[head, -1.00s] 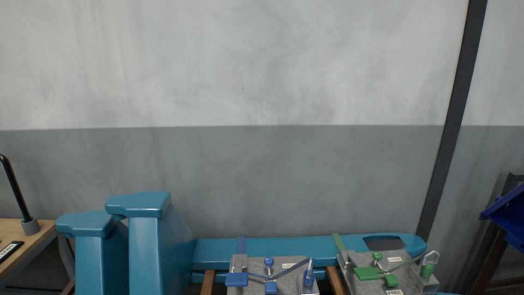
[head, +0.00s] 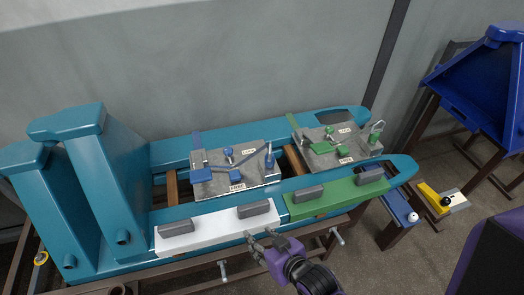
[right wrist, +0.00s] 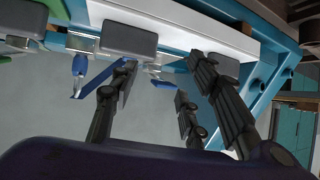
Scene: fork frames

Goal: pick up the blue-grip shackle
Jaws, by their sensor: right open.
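The blue-grip shackle (head: 269,160) stands at the right end of the left grey plate (head: 236,183), its blue grip low and a thin metal part above. In the right wrist view a blue grip (right wrist: 79,65) that looks like it shows left of the fingers. My purple right gripper (head: 261,242) is open and empty, in front of the white panel (head: 205,232), below and nearer than the shackle, apart from it. In the right wrist view its dark fingers (right wrist: 165,82) are spread. My left gripper is not in view.
The left plate also holds a blue knob (head: 228,152) and blue blocks. A right plate (head: 322,158) carries green parts, including a green-grip shackle (head: 376,134). Grey pads (head: 255,210) stick up along the teal frame's front edge. Two teal posts (head: 90,160) rise at left.

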